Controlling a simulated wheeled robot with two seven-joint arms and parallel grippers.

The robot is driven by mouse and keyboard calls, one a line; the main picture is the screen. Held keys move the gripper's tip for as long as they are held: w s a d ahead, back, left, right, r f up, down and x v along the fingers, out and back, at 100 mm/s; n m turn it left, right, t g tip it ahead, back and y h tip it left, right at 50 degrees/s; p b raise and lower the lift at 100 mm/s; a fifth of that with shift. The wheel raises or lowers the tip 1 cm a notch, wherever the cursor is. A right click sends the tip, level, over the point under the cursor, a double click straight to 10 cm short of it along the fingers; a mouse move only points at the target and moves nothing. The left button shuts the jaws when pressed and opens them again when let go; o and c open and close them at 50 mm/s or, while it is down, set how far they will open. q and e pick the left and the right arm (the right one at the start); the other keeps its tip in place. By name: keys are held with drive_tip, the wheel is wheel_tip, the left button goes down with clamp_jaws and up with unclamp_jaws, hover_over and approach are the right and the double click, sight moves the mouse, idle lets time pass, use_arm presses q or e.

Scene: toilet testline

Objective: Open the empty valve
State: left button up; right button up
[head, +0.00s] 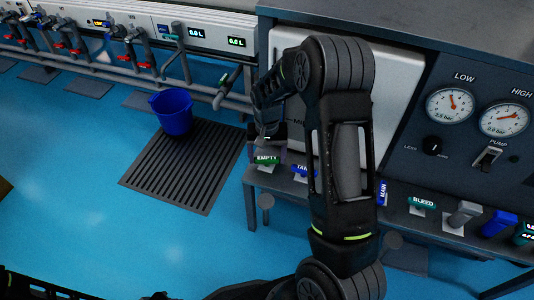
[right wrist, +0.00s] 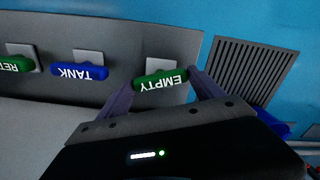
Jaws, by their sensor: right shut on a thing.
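The empty valve has a green handle marked EMPTY (head: 266,160) on the lower front edge of the grey console, at its left end. In the right wrist view the green handle (right wrist: 160,80) shows with its label upside down. My right gripper (head: 268,142) reaches down to it from above. Its two fingers (right wrist: 162,90) stand at the two ends of the handle and are shut on it. My arm hides part of the console. My left gripper does not show clearly; only dark parts of my own body are at the bottom of the head view.
A blue TANK handle (right wrist: 80,71) and a green handle (right wrist: 18,66) sit beside the empty valve. A BLEED handle (head: 422,203) is farther right. A blue bucket (head: 173,112) stands on a floor grate (head: 185,175). Pipes (head: 120,72) run along the back wall. The blue floor is open.

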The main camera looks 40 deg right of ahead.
sight(267, 158)
drive_tip(key=n+p, duration=0.1)
drive_tip(key=n, duration=0.3)
drive_tip(key=shift+n, duration=0.4)
drive_tip(key=o, duration=1.4)
drive_tip(key=shift+c, duration=0.2)
wheel_tip(267, 158, up, 8)
drive_tip(key=shift+f+p, duration=0.1)
drive_tip(key=shift+p, duration=1.15)
